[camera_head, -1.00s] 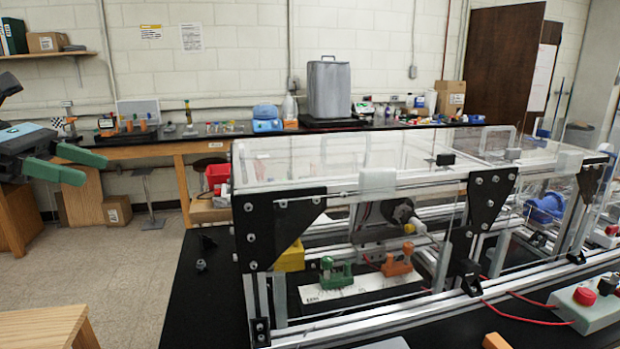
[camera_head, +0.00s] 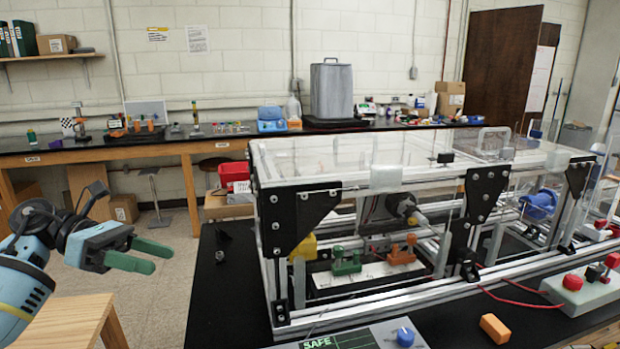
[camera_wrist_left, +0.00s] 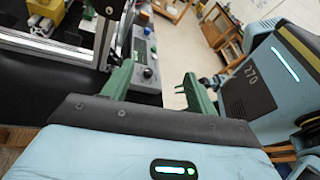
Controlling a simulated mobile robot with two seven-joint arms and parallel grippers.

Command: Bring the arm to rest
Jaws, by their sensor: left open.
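My left gripper (camera_head: 143,257) is at the lower left of the head view, with two green fingers apart and nothing between them. It is left of the black bench, above the floor and near a wooden stool. The left wrist view also shows the open green fingers (camera_wrist_left: 157,88), with part of my own body at the right. My right gripper is not in view.
The extrusion frame (camera_head: 330,190) with clear panels stands on the black bench (camera_head: 215,300). A control panel (camera_head: 360,338), an orange block (camera_head: 495,328) and a grey box with red knobs (camera_head: 590,288) lie in front. A wooden stool (camera_head: 65,322) is at lower left.

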